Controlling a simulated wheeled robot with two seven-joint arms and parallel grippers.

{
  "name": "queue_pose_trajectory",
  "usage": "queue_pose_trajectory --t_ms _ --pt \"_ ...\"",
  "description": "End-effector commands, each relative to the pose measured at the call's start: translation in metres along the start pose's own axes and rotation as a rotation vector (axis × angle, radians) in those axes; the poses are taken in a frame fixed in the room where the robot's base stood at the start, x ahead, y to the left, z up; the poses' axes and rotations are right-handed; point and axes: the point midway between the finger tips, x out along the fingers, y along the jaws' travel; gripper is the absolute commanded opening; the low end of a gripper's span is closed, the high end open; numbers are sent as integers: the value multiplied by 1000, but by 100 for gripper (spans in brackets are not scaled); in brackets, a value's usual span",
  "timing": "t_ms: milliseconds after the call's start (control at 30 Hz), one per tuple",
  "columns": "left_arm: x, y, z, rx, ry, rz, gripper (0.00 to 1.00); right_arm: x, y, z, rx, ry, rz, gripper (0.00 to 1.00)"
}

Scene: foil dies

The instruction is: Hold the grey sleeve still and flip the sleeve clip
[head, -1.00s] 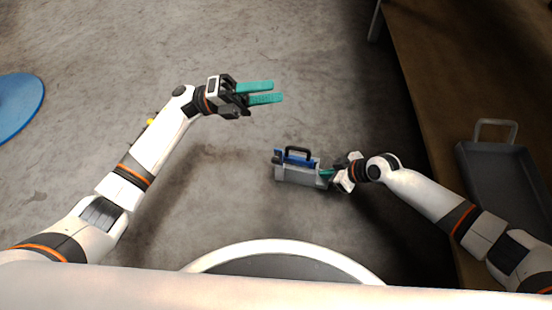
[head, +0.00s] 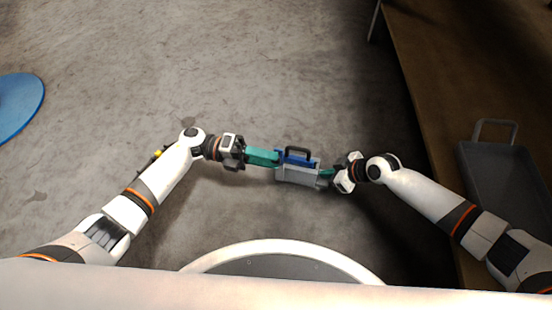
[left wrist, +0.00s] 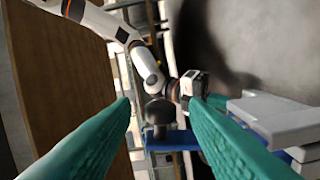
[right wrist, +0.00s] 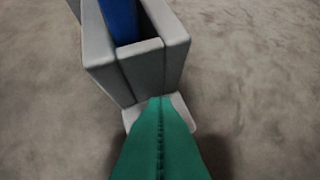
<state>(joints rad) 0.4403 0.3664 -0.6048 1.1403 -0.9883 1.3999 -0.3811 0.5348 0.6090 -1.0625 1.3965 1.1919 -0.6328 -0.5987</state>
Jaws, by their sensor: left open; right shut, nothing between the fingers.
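The grey sleeve (head: 297,175) is in the middle of the head view, with a blue piece (head: 297,158) in it and a black handle (head: 298,151) on top. My left gripper (head: 277,157) is open at the sleeve's left end; whether it touches cannot be told. In the left wrist view the sleeve (left wrist: 285,122) is right of the parted green fingers. My right gripper (head: 322,172) is shut and empty at the sleeve's right end. In the right wrist view its fingertips (right wrist: 160,99) cover part of a pale tab (right wrist: 184,113) below the sleeve, possibly the clip.
A brown bench (head: 445,110) runs along the right, with a grey tray (head: 480,165) on it. A blue disc (head: 15,105) lies at the far left. The grey floor behind the sleeve is clear.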

Motion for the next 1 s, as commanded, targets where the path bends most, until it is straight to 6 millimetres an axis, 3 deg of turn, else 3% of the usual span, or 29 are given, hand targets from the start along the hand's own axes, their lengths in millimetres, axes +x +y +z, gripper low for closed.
queue_pose_trajectory --t_ms 200,533,800,1000 --pt "22 0 0 -1 -1 1 41 2 2 -5 2 9 4 0" --pt "25 0 0 -1 0 0 41 2 2 -5 2 9 4 0" --pt "25 0 0 0 0 0 0 2 2 -5 2 10 4 0" --pt "24 0 0 -1 0 1 0 2 2 -5 2 10 5 0"
